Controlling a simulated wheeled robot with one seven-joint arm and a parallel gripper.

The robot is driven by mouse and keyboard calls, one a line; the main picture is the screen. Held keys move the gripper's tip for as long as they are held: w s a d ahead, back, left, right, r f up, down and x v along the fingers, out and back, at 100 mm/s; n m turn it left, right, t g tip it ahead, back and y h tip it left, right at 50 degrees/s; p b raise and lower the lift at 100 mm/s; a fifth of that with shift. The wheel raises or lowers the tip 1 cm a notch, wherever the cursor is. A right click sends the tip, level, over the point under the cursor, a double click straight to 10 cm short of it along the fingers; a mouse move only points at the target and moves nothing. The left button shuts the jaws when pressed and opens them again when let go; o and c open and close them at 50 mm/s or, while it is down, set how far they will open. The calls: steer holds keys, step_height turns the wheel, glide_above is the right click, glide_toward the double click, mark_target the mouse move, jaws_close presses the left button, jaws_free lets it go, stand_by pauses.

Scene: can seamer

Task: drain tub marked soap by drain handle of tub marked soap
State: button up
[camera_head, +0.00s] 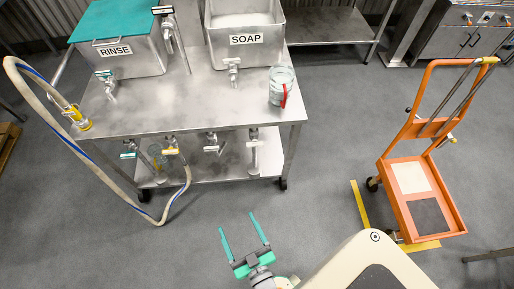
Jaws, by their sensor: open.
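The tub marked soap (246,34) is a steel tub with a SOAP label, at the back right of the steel table. Its top is open and its inside looks pale. A tap with a small handle (233,64) sits on its front, below the label; whether it is turned open is too small to tell. My gripper (245,237) has two teal fingers spread apart with nothing between them. It is over the floor in front of the table, well short of the tub and its handle.
On the table (180,105) stand a tub marked rinse (135,58) with a teal lid and a clear jar (282,80) with a red part. More valves hang under the table edge. A hose (30,95) loops at the left. An orange cart (420,190) stands right. Floor between is clear.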

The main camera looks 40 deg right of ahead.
steer(key=w+d+f+m+h, duration=0.2)
steer(key=w+d+f, duration=0.3)
steer(key=w+d, duration=0.35)
steer(key=m+h, duration=0.3)
steer(key=h, duration=0.1)
glide_toward(255, 146)
steer(key=shift+g, duration=0.3)
steer(key=x, duration=0.9)
steer(key=shift+r, duration=0.1)
steer(key=shift+c, duration=0.7)
steer(key=c, duration=0.9)
